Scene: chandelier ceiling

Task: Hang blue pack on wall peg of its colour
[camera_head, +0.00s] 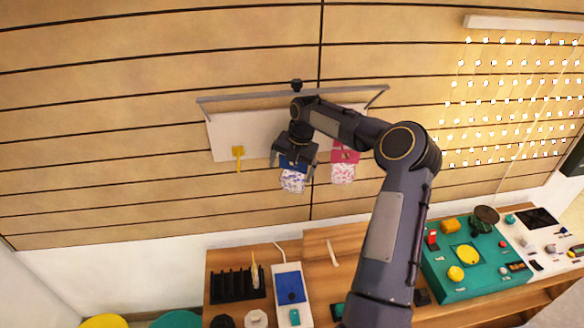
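The blue pack (292,181) has a blue top and a white, speckled lower part. It hangs upright in front of the white wall panel (222,134). My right gripper (291,167) is at the top of the pack, with its fingers spread to either side and a small gap showing beside the pack. The gripper hides the pack's upper edge and any peg behind it. A yellow peg (238,154) shows on the panel to the left. My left gripper is out of view.
A grey rail (230,97) runs along the panel's top, close to my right arm. Below stands a wooden bench (318,245) with a black rack (237,285), a blue-and-white box (290,290) and a green console (470,258). The wall left of the panel is clear.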

